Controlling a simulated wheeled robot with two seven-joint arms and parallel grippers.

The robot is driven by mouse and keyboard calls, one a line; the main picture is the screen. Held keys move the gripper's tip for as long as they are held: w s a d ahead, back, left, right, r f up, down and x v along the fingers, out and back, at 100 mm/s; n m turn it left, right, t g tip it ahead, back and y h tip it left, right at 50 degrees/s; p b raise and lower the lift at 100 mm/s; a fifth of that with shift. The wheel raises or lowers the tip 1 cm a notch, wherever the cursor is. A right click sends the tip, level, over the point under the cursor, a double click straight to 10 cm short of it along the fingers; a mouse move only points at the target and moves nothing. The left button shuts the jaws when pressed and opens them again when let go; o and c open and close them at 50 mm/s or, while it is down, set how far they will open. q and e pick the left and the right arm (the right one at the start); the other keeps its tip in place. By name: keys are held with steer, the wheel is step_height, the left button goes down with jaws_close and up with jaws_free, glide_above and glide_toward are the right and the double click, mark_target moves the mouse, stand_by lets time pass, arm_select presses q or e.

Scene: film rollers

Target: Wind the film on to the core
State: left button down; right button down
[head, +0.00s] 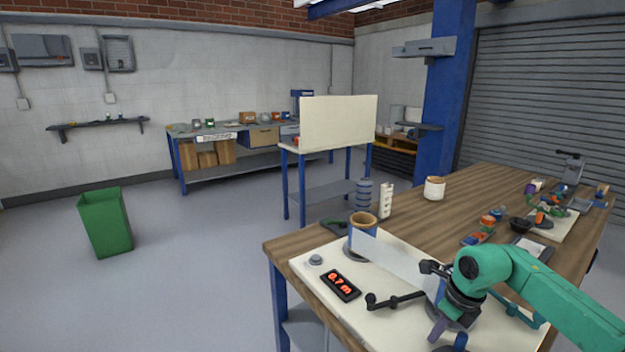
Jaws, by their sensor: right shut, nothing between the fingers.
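A pale, translucent film strip (395,262) stretches from the core to the right, towards a post partly hidden behind my green right arm. A black crank-like handle (390,301) with a round knob lies in front of the film. My right gripper (438,328) is over the front of the board, right of that handle, shut and empty. Its wrist hides what stands behind it. My left gripper is out of view.
A black display (340,285) with red digits, seemingly 0.7 m, and a grey button (315,260) sit at the board's left. A white jar (434,188) and small parts stand farther back on the wooden table (465,190). A green bin (105,222) is on the floor.

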steer(key=shift+w+f, duration=0.1)
steer(key=shift+w, duration=0.15)
steer(key=shift+s+r, duration=0.15)
steer(key=shift+r, duration=0.2)
steer(key=shift+a+r+p, duration=0.6)
steer(key=shift+a+p, duration=0.05)
steer(key=shift+p, duration=0.05)
steer(key=shift+a+r, duration=0.1)
steer(key=shift+a, duration=0.15)
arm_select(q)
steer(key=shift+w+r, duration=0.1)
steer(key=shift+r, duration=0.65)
arm_select(e)
steer(key=shift+a, duration=0.1)
